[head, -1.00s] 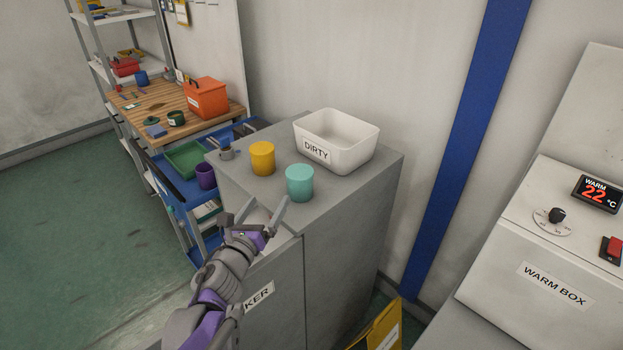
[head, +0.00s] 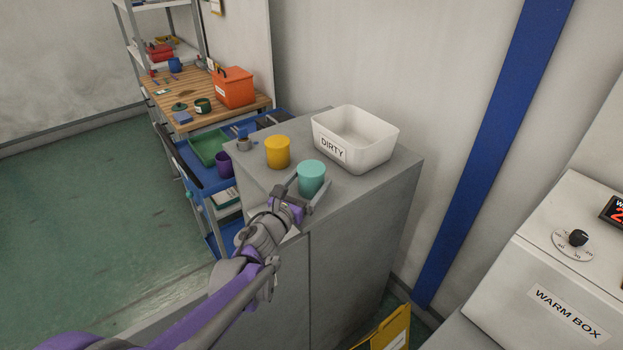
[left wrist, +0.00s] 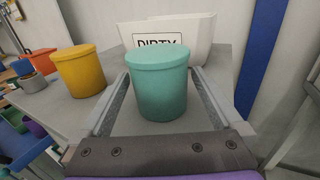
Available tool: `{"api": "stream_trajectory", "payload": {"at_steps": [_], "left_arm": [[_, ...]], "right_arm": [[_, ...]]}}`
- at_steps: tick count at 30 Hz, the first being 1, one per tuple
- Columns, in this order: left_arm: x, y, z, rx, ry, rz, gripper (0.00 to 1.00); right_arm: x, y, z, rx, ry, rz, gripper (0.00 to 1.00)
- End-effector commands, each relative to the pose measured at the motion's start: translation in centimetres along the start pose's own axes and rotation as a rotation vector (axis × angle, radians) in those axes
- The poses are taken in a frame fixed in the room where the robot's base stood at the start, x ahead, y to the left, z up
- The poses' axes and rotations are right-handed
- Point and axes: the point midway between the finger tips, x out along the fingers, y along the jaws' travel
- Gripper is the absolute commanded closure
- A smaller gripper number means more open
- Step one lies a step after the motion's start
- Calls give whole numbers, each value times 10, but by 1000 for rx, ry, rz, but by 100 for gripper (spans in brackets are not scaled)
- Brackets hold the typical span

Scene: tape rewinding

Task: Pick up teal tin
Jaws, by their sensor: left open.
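The teal tin (head: 312,177) stands upright with its lid on, on the grey cabinet top (head: 364,188) near its front edge. It also shows large in the left wrist view (left wrist: 160,88). My left gripper (head: 306,192) is open, with one finger on each side of the tin. In the left wrist view the tin is between the two fingers, with a gap visible on both sides. The fingers look apart from the tin. My right gripper is not in view.
A yellow tin (head: 278,152) stands left of the teal tin. A white bin labelled DIRTY (head: 378,154) stands close behind it. A blue cart (head: 207,187) stands left, and the warm box (head: 556,275) right.

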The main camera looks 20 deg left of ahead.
Motion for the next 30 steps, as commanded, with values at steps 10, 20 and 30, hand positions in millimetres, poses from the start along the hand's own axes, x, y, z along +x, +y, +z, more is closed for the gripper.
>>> {"api": "stream_trajectory", "payload": {"at_steps": [10,20,30], "left_arm": [[45,0,6,0,0,-1,0],[46,0,5,0,0,0,14],[46,0,5,-1,0,0,76]], "right_arm": [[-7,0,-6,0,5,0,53],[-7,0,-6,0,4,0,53],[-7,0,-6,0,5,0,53]]}}
